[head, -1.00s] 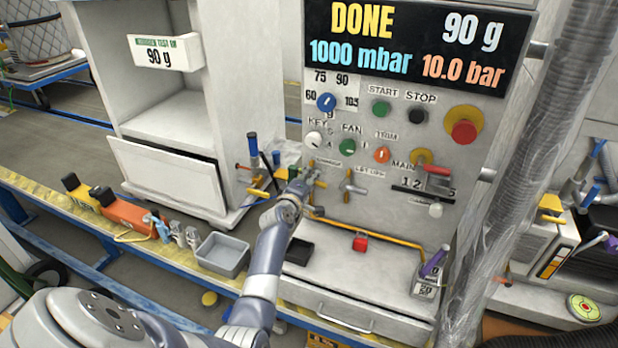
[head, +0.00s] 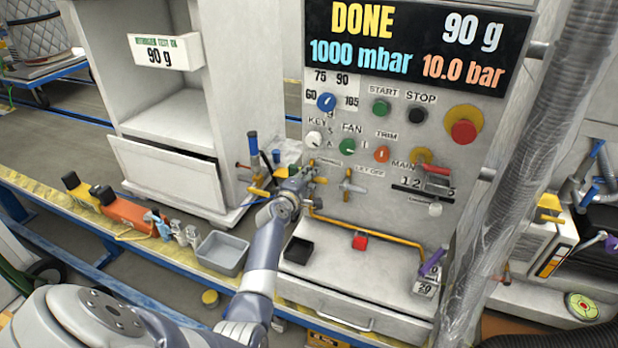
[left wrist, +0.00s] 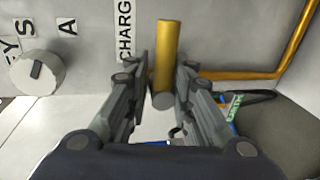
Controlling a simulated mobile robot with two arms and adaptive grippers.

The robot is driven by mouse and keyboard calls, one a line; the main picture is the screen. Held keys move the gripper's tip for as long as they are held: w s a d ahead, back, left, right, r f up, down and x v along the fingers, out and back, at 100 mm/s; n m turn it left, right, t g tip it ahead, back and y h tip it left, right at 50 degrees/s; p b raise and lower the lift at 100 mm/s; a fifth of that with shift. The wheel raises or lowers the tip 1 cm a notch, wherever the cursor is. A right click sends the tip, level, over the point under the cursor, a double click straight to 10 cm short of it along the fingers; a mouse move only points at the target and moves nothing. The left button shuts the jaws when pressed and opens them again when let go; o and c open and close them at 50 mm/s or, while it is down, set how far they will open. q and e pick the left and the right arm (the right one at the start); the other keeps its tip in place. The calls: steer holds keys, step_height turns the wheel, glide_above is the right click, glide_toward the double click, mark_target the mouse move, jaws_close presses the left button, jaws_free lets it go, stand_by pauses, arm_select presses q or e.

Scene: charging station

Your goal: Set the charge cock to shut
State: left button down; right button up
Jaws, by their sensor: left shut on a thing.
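The charge cock shows in the left wrist view as a round brass-coloured handle (left wrist: 167,55) beside the "CHARG" label (left wrist: 125,30). Its grey end faces the camera. My left gripper (left wrist: 162,88) is shut on this handle, one finger on each side of it. In the head view my left gripper (head: 302,182) is at the panel, just below the left label of the lower row, and hides most of the cock. The handle's exact setting is hard to read. My right gripper is in neither view.
The let-off cock (head: 348,185) is close on the right. A yellow pipe (head: 385,238) runs below. The display (head: 415,45) reads DONE, 90 g.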

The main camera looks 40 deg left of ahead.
arm_select(q)
steer(key=c, duration=1.6)
jaws_free()
steer(key=shift+d+f, duration=0.25)
steer(key=shift+f, duration=0.1)
steer(key=shift+o, duration=0.2)
steer(key=shift+w, duration=0.15)
steer(key=shift+r, duration=0.1)
steer(key=v, duration=1.2)
